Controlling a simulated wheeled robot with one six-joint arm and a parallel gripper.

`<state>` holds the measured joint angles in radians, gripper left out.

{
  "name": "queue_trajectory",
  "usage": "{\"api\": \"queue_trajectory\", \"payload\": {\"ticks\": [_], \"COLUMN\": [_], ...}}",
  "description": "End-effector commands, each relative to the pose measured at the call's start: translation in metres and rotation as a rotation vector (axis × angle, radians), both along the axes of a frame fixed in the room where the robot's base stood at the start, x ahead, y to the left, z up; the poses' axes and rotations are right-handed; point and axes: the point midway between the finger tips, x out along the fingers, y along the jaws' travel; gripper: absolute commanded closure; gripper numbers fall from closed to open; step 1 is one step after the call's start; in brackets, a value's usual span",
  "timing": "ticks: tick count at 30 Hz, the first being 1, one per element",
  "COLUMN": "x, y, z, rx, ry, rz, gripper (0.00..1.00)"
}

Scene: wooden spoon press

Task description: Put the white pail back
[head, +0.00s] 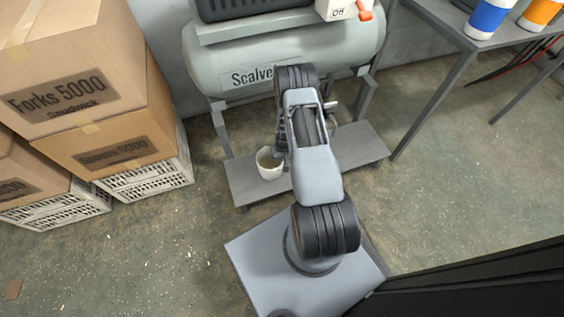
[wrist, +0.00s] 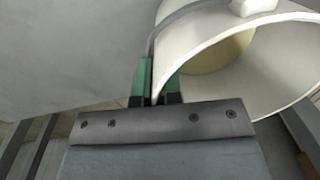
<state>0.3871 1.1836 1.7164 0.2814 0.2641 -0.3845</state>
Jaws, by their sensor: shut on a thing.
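The white pail (head: 269,165) is at the left part of the grey lower shelf (head: 248,184) under the compressor, with its mouth up. I cannot tell whether its base touches the shelf. My gripper (head: 281,147) is at the pail's right rim, partly hidden by my arm in the head view. In the wrist view the green-padded fingers of my gripper (wrist: 160,85) are shut on the rim of the pail (wrist: 285,70), one on each side of its wall. The pail's tan inner bottom and part of a grey handle show there. The pail's far side is cut off.
A grey compressor tank (head: 225,68) stands over the shelf. Stacked cardboard boxes (head: 100,135) on white crates (head: 150,180) stand at the left. A metal table (head: 445,25) with blue and orange containers is at the upper right.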

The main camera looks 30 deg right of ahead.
Motion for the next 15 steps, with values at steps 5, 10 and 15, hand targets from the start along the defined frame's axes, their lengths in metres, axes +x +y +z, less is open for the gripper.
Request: {"api": "queue_trajectory", "payload": {"ticks": [5, 10, 15], "x": [0.0006, 0.0004, 0.0002], "y": [-0.0003, -0.0003, -0.0002], "z": [-0.0182, -0.0164, -0.0207], "rx": [-0.001, -0.001, -0.001], "ry": [-0.003, -0.003, -0.003], "rz": [-0.001, -0.001, -0.001], "gripper": [1.00, 1.00, 1.00]}}
